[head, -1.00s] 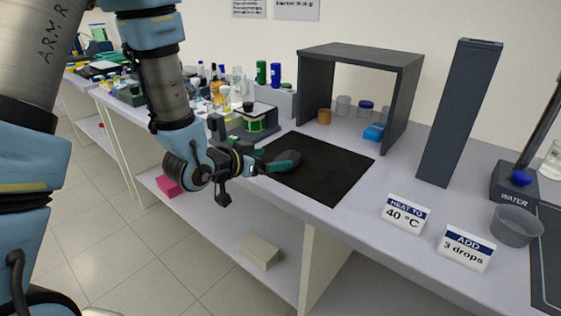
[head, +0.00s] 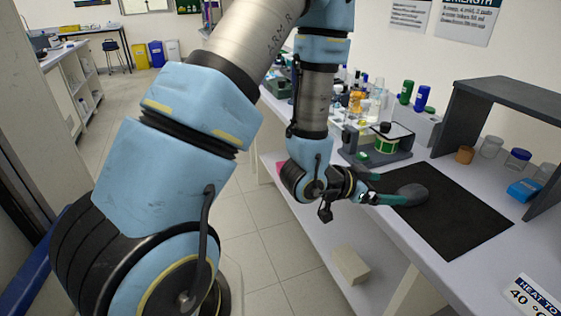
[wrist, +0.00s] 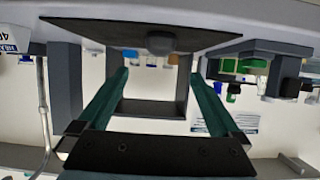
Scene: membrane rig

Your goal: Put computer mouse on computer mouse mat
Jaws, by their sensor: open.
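The dark grey computer mouse (head: 413,192) sits on the black mat (head: 455,225), toward its left part. In the wrist view, which is upside down, the mouse (wrist: 161,42) shows against the mat (wrist: 95,31), beyond the fingertips. My gripper (head: 388,190) is open, its green fingers spread at the mat's left edge beside the mouse. In the wrist view my gripper (wrist: 160,74) has nothing between its fingers. Whether a fingertip still touches the mouse I cannot tell.
A grey shelf frame (head: 515,98) stands behind the mat at right, with jars and a blue box (head: 524,190) under it. A dark device with a green-banded jar (head: 386,143) stands just behind my gripper. Bottles crowd the bench beyond. A sign (head: 532,297) stands at front right.

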